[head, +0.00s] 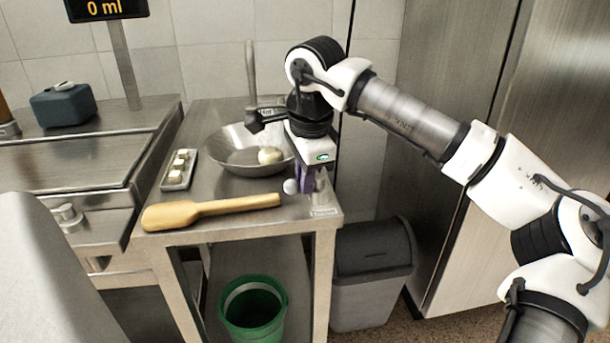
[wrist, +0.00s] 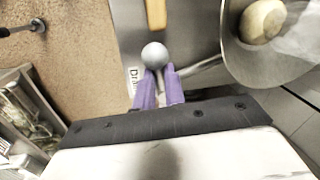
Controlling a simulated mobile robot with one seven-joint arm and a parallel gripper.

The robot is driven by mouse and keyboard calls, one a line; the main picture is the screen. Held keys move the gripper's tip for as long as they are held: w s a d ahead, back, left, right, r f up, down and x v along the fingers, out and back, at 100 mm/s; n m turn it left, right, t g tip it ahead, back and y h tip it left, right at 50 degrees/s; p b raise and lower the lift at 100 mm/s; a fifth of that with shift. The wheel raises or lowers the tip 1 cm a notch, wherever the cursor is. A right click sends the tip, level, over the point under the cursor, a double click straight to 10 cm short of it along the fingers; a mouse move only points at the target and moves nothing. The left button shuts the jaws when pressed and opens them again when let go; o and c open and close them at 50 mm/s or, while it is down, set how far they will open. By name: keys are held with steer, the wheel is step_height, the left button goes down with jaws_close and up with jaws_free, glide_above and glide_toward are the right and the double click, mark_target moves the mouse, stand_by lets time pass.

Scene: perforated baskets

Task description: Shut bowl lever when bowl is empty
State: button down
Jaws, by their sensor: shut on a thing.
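The metal bowl (head: 222,150) stands on the steel table, with a pale round lump (head: 270,155) inside. In the wrist view the bowl (wrist: 234,50) is at the upper right, with the lump (wrist: 262,20) in it. The lever has a grey ball knob (head: 290,187), which also shows in the wrist view (wrist: 154,54). My gripper (head: 304,186) is at the table's right front corner. Its purple fingers (wrist: 161,74) are shut on the lever just by the knob. A label partly reading "Dra" (wrist: 134,80) lies beside them. I cannot tell whether liquid is in the bowl.
A wooden paddle (head: 205,210) lies along the table's front. A small tray (head: 179,170) with pale cubes is at the left. A display (head: 105,9) reads "0 ml". A green bucket (head: 253,308) stands below, and a lidded grey bin (head: 372,265) is to the right.

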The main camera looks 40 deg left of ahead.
steer(key=shift+w+a+m, duration=0.1)
steer(key=shift+a+m, duration=0.25)
steer(key=shift+m, duration=0.85)
steer(key=c, duration=1.5)
jaws_free()
steer(key=shift+r+p, duration=0.1)
steer(key=shift+p, duration=0.2)
steer(key=r, duration=0.4)
steer(key=s+d+r+p, duration=0.1)
steer(key=r, duration=0.4)
steer(key=d+r, duration=0.1)
steer(key=r, duration=0.3)
steer(key=shift+s+r, duration=0.2)
steer(key=shift+s, duration=0.2)
